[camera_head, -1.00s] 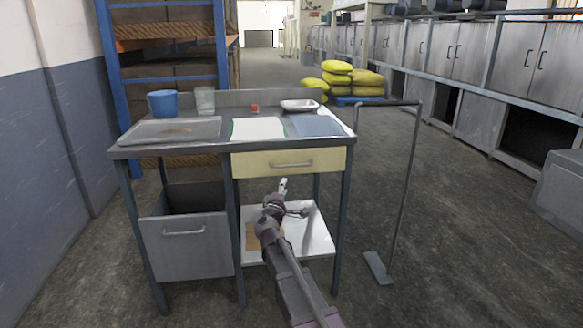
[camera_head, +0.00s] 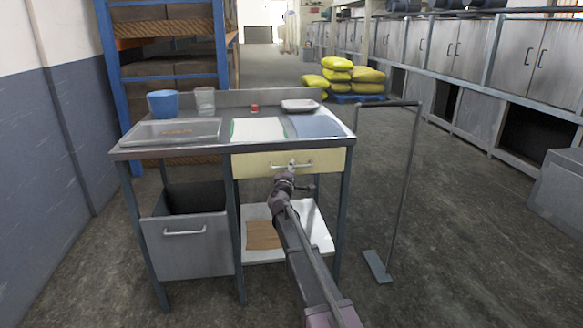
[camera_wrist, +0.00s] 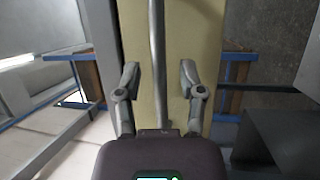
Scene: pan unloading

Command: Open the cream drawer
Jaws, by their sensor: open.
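The cream drawer (camera_head: 250,164) sits under the right half of the metal worktable and looks shut. Its grey bar handle (camera_head: 305,164) runs across the middle of its front. My gripper (camera_head: 291,166) is in front of the handle. In the wrist view the drawer front (camera_wrist: 178,30) appears upright as a pale band, with the handle bar (camera_wrist: 157,60) running lengthwise between the two fingers. My gripper (camera_wrist: 158,78) is open there, one finger on each side of the bar, with visible gaps to it.
The worktable (camera_head: 130,152) carries a tray (camera_head: 172,132), a blue cup (camera_head: 162,104), a glass (camera_head: 205,101), a white mat (camera_head: 258,129) and a small pan (camera_head: 300,106). A grey bin drawer (camera_head: 188,252) hangs lower left. A metal stand (camera_head: 408,180) is right. Floor in front is clear.

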